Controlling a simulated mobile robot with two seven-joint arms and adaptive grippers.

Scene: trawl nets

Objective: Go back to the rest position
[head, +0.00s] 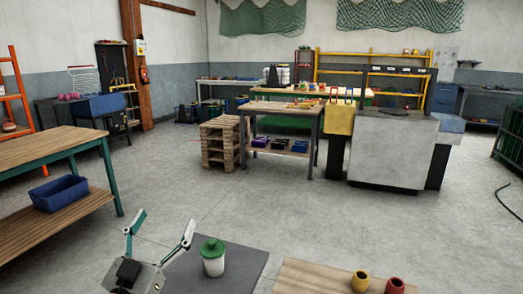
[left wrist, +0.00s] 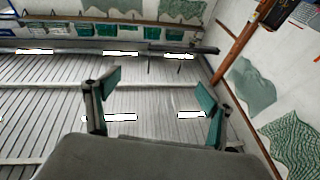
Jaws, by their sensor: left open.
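My left gripper (head: 160,240) shows at the bottom left of the head view, with its two teal-tipped fingers spread apart and nothing between them. In the left wrist view the same gripper (left wrist: 158,95) is open and empty, pointing up toward the ceiling and upper wall. A white jar with a green lid (head: 213,257) stands on a dark grey surface (head: 245,262) just right of the gripper, apart from it in the picture. My right gripper is in neither view.
A wooden surface (head: 305,278) at the bottom holds a yellow cup (head: 360,281) and a red cup (head: 394,286). A workbench (head: 50,148) with a blue crate (head: 58,193) on its lower shelf stands left. Beyond are a pallet stack (head: 220,143) and a table (head: 280,107). The middle floor is clear.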

